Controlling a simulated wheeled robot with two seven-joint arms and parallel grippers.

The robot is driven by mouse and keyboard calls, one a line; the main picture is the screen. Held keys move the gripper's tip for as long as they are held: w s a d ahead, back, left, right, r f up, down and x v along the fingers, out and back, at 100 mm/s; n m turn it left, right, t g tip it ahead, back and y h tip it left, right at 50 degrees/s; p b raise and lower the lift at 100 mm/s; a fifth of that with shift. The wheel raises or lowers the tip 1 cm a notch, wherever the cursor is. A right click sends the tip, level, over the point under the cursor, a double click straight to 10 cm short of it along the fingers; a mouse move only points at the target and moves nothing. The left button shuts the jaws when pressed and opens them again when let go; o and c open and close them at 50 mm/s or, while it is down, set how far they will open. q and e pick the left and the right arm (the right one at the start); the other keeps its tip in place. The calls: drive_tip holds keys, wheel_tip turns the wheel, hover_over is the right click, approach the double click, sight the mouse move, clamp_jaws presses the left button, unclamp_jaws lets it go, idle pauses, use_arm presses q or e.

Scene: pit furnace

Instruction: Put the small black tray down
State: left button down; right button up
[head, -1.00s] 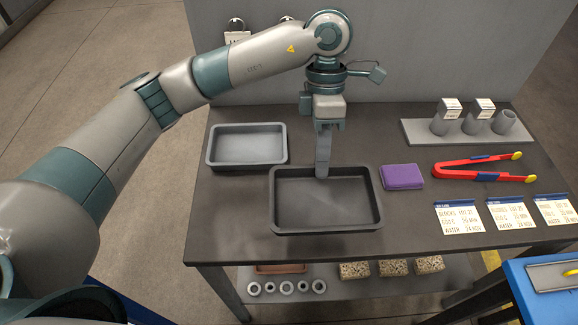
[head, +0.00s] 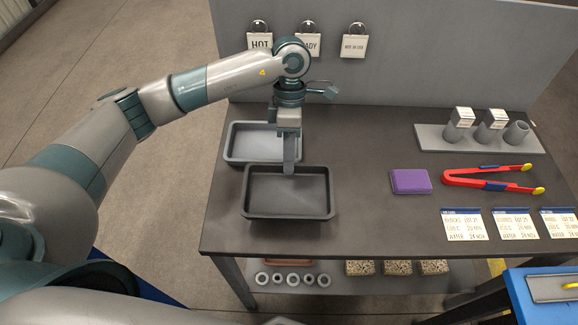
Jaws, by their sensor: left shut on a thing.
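The small black tray (head: 288,211) is level near the left part of the dark table, its far edge overlapping the near edge of a grey tray (head: 234,143) in the head view. My left gripper (head: 289,168) points down and is shut on the far rim of the black tray. The black tray looks empty. I cannot tell whether its underside touches the table or hangs just above it. My right gripper is not in view.
A purple block (head: 410,181) and red tongs (head: 488,178) lie to the right. Printed cards (head: 464,225) lie along the front right. A grey rack with cups (head: 430,138) stands at the back right. The table (head: 365,215) is clear between black tray and cards.

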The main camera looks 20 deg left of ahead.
use_arm(q)
drive_tip(key=shift+f, duration=0.1)
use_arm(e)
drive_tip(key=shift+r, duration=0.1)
use_arm(q)
drive_tip(key=shift+f+p, duration=0.25)
drive_tip(key=shift+p, duration=0.05)
wheel_tip(320, 180, down, 2)
drive_tip(key=shift+p, duration=0.5)
drive_tip(key=shift+f, duration=0.6)
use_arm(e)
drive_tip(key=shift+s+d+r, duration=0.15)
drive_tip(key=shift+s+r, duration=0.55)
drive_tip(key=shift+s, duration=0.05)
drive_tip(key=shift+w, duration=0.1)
use_arm(q)
drive_tip(key=shift+f, duration=0.15)
drive_tip(key=c, duration=1.9)
unclamp_jaws()
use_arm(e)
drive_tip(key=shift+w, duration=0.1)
